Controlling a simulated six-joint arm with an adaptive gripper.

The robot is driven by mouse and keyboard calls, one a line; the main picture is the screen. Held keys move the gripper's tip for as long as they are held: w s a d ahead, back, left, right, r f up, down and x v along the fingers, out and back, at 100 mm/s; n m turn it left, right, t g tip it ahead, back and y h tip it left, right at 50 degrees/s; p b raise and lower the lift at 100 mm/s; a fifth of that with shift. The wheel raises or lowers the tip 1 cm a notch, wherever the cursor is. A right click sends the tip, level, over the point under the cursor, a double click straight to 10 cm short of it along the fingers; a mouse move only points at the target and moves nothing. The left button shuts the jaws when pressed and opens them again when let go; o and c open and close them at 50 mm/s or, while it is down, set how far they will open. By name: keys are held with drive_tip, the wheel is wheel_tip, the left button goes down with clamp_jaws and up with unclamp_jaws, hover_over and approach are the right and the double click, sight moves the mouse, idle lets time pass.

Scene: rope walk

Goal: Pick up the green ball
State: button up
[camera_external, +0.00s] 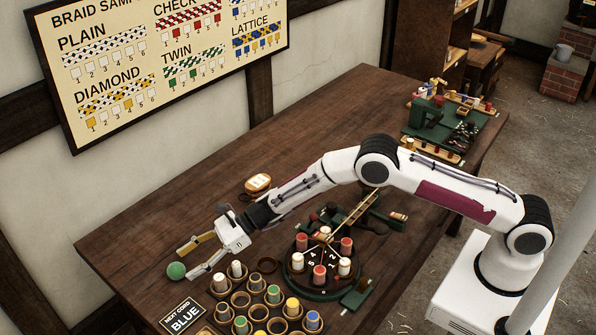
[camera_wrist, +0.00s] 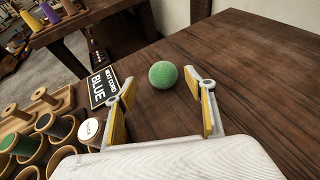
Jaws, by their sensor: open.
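The green ball (camera_external: 176,270) sits on the wooden table near its left end, left of the bobbin rack. In the wrist view the green ball (camera_wrist: 163,75) lies ahead of the fingertips, between their lines and nearer the middle of the gap. My gripper (camera_external: 186,262) is open, with its fingers spread and the ball at the far end of the gap. The yellow-padded fingers also show in the wrist view (camera_wrist: 162,92), with nothing held between them. I cannot tell whether the tips are above or level with the ball.
A black sign reading "BLUE" (camera_external: 183,315) stands near the ball. A rack of cups with bobbins (camera_external: 240,300) is right of it. A round braiding stand (camera_external: 321,291) stands further right. The table (camera_wrist: 240,60) beyond the ball is mostly clear.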

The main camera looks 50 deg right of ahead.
sight(183, 266)
drive_tip(key=shift+a, duration=0.1)
drive_tip(key=shift+w+x, duration=0.2)
drive_tip(key=shift+x, duration=1.45)
drive_tip(key=shift+w+a+f, duration=0.35)
drive_tip(key=shift+a+f, duration=0.15)
drive_tip(key=shift+a, duration=0.05)
drive_tip(key=c, duration=1.2)
